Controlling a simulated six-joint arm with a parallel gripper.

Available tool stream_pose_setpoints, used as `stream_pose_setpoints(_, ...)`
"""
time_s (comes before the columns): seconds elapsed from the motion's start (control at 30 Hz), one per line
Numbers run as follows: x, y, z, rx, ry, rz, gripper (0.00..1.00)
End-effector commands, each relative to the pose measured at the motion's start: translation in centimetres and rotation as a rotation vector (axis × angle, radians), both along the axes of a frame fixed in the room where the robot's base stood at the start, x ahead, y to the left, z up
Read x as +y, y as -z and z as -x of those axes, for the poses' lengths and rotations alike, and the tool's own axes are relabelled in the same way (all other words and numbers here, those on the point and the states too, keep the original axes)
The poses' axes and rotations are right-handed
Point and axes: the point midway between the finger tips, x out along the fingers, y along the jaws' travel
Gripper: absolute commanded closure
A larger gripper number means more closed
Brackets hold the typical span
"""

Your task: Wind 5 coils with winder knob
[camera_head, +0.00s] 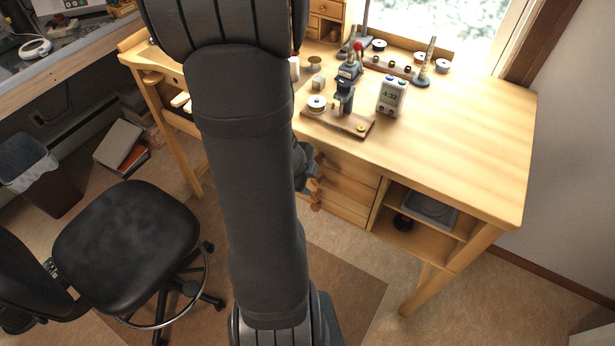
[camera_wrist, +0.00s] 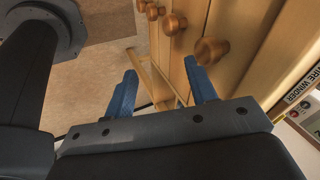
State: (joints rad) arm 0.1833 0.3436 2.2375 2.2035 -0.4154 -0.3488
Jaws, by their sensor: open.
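The coil winder stands on a wooden base (camera_head: 338,122) on the workbench, with a dark upright body (camera_head: 346,90) and a red-tipped part at its top. A white spool (camera_head: 317,102) sits at the base's left, and a small brass piece (camera_head: 361,127) at its front right. In the head view my arm hides most of the gripper.
The workbench top (camera_head: 470,140) is clear at the right and front. Spools (camera_head: 379,45) and a slim post (camera_head: 427,62) stand at the back. Wooden drawer knobs (camera_wrist: 212,50) stick out near my fingers. A black chair (camera_head: 125,240) stands at the left.

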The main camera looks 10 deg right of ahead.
Motion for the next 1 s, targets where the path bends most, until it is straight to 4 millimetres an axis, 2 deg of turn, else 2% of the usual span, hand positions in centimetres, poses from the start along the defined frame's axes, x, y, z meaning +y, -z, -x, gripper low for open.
stream_pose_setpoints(0.3,0.1,0.1,0.1,-0.013,-0.149,-0.029,0.48)
stream_pose_setpoints(0.77,0.1,0.1,0.2,-0.009,-0.174,-0.026,0.49)
stream_pose_setpoints(0.87,0.1,0.1,0.6,0.032,-0.203,0.01,0.49)
stream_pose_setpoints(1.0,-0.5,-0.5,1.9,0.17,-0.309,0.17,0.49)
